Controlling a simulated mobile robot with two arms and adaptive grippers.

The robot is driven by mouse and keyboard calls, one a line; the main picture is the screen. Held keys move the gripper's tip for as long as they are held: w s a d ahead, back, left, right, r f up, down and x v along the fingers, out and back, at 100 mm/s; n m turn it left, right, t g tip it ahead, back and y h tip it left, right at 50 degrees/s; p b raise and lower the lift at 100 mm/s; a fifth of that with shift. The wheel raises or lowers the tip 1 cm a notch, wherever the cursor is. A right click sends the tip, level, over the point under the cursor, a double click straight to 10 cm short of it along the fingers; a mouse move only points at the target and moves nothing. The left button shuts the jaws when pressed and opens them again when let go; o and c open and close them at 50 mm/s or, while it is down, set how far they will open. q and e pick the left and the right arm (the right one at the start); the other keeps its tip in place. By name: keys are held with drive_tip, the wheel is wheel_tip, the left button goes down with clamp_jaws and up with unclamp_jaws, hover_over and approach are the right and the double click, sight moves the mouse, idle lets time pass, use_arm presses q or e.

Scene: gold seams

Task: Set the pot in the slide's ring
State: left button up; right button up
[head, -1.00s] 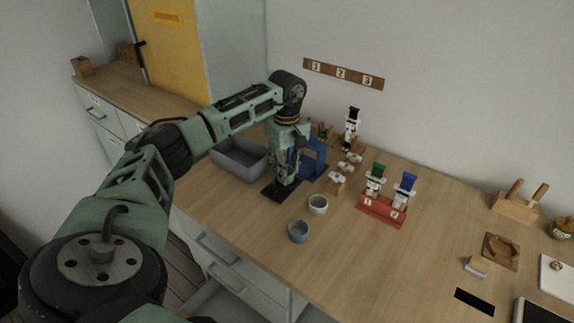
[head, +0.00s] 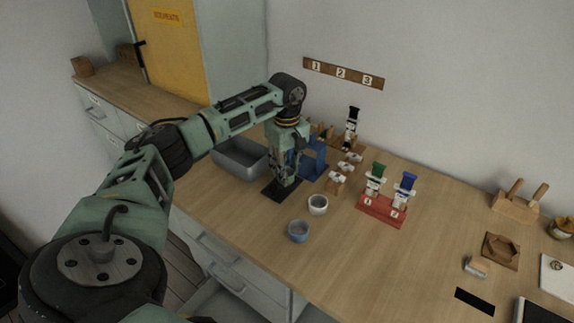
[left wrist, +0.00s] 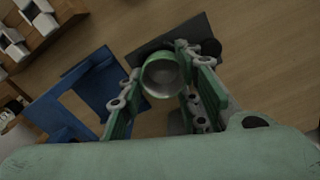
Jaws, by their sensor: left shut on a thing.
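My left gripper (head: 284,178) is shut on a small round pot, low over a dark flat plate on the bench. In the left wrist view the greenish pot (left wrist: 163,76) sits between the two fingers, its open mouth towards the camera. The dark plate (head: 272,191) also shows in the wrist view (left wrist: 190,36), behind the pot. A blue stand (head: 315,158) is close beside the gripper; it also shows in the wrist view (left wrist: 70,84). I cannot make out the slide's ring; pot and fingers cover part of the plate. My right gripper is not in view.
A white cup (head: 318,205) and a blue-grey cup (head: 298,231) stand in front of the gripper to the right. A grey bin (head: 238,160) is on the left. A red rack (head: 381,211) with two tubes stands right.

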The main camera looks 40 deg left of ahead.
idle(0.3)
use_arm(q)
drive_tip(key=shift+f, duration=0.25)
idle(0.5)
drive_tip(key=o, duration=0.9)
drive_tip(key=shift+r+p, duration=2)
drive_tip(key=shift+r, duration=0.55)
